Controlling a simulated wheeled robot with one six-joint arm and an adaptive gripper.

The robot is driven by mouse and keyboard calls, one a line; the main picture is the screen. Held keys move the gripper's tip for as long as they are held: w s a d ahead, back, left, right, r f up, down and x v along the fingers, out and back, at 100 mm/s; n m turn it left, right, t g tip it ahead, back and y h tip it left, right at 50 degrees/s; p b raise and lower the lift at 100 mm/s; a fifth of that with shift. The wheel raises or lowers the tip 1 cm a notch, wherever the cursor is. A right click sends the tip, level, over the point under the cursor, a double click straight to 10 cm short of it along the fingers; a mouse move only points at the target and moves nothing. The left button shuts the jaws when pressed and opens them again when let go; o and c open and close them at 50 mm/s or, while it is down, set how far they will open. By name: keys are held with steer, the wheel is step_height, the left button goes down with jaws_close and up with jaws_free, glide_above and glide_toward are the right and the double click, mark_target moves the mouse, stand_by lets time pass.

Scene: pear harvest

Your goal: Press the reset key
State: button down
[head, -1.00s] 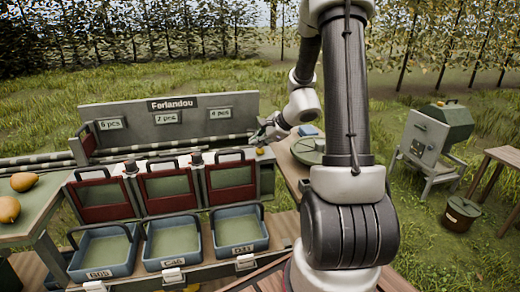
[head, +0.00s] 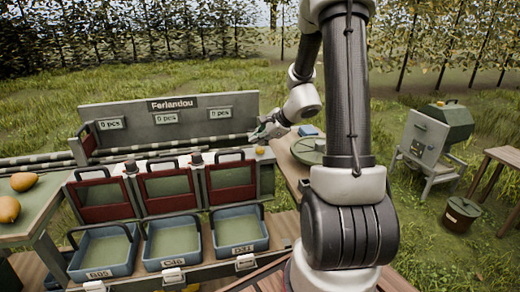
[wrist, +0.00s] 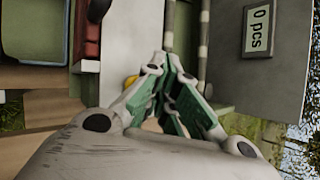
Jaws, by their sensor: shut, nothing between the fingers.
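A small yellow key (head: 261,150), which seems to be the reset key, sits on the right end of the grey sorting machine (head: 166,118). In the wrist view the yellow key (wrist: 131,82) shows partly, just left of my fingers, its rest hidden behind them. My gripper (head: 262,131) is shut and empty, slightly above and beyond the key and apart from it in the head view. It also fills the middle of the wrist view (wrist: 172,62). The left display (head: 110,124), middle display (head: 166,118) and right display (head: 220,113) each read 0 pcs.
Three blue crates, one of them the left crate (head: 103,250), stand in front of red-framed gates. Yellow pears (head: 8,209) lie on a table at left. A round green lid (head: 308,150) lies on the bench right of the machine. Rails run behind the key.

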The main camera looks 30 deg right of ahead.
mark_target(259, 149)
steer(key=shift+r, duration=0.15)
steer(key=shift+r, duration=2.45)
